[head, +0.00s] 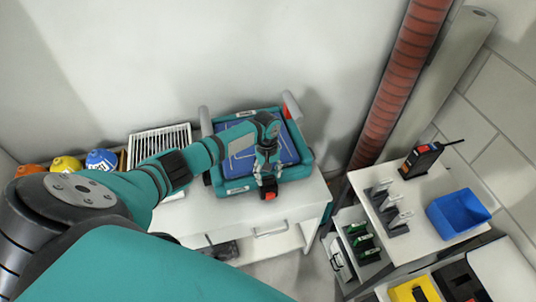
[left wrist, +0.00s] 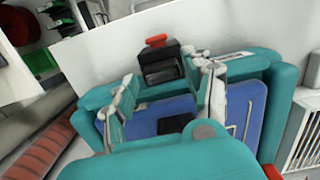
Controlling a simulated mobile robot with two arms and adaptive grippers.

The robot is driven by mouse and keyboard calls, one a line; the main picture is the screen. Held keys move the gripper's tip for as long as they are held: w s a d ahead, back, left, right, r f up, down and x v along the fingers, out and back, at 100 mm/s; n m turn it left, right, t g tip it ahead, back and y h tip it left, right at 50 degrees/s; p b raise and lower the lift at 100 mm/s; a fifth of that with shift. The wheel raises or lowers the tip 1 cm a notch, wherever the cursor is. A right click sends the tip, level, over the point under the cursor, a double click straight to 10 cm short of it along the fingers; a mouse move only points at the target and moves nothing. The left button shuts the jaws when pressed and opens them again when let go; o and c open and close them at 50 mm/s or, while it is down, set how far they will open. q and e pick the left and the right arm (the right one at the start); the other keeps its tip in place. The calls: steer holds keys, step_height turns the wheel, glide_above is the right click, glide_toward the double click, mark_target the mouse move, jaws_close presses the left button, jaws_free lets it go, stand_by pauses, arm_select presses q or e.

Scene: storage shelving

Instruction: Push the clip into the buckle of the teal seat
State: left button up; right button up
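The teal seat (head: 222,186) with a blue pad lies on a white cabinet; its teal rim shows in the left wrist view (left wrist: 255,67). A black buckle with a red top (head: 269,192) is at the seat's near edge; it also shows in the left wrist view (left wrist: 160,66). My left gripper (head: 268,174) is over the seat, with its tips close to the buckle. In the left wrist view its two fingers (left wrist: 168,72) are spread, with the buckle between or just beyond the tips. A small dark piece (left wrist: 174,124) shows against the pad; I cannot tell whether it is the clip.
A white rack (head: 160,139) and blue (head: 101,160) and yellow (head: 66,165) rounded objects stand left of the seat. A red ribbed column (head: 400,80) rises at right.

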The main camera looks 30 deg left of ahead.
arm_select(q)
steer(key=shift+o, duration=1.3)
steer(key=shift+s, duration=0.1)
step_height(320, 180, up, 12)
steer(key=shift+w+a, duration=0.4)
steer(key=shift+c, duration=0.4)
